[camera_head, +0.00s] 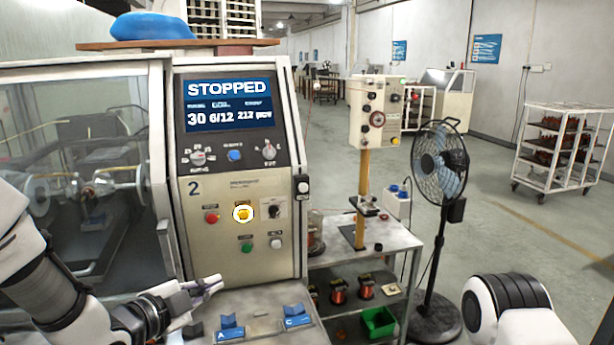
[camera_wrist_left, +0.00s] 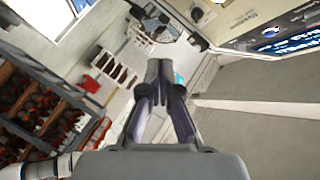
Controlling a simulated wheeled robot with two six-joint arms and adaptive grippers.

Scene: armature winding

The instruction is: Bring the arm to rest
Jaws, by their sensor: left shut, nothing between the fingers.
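My left arm comes in from the left in the head view. Its gripper (camera_head: 214,284) is in front of the winding machine's panel (camera_head: 240,170), just above the front ledge. The fingers are shut with nothing between them; in the left wrist view the fingertips (camera_wrist_left: 159,68) meet. My right arm shows only in part at the lower right of the head view; its gripper is outside the picture. The panel's screen (camera_head: 228,103) reads STOPPED, and a yellow button (camera_head: 243,213) on it is lit.
To the right stand a metal table (camera_head: 390,244) with a control box (camera_head: 376,112) on a post, and a black fan (camera_head: 440,165). Open floor lies beyond.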

